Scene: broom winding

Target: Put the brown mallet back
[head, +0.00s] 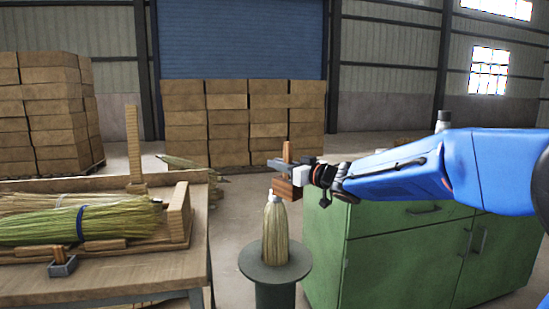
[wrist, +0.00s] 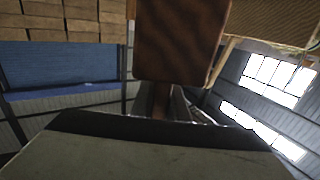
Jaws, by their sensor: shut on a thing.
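The brown mallet hangs head-down in my gripper (head: 288,164), its handle pointing up between the jaws. Its reddish-brown head (head: 284,189) is just above the top of the upright straw bundle (head: 275,232); whether they touch I cannot tell. In the wrist view the mallet head (wrist: 180,40) fills the upper middle, and the handle shows between it and the jaws. My gripper is shut on the handle. On the left bench (head: 110,280), a small grey holder (head: 63,268) has a small brown piece at it; I cannot tell what that piece is.
The straw bundle stands on a round dark green pedestal (head: 256,271). A green cabinet (head: 400,250) is at the right, beneath my arm. Straw bundles (head: 90,222) lie in a wooden cradle on the bench, beside an upright wooden post (head: 133,145). Stacked boxes (head: 250,122) stand behind.

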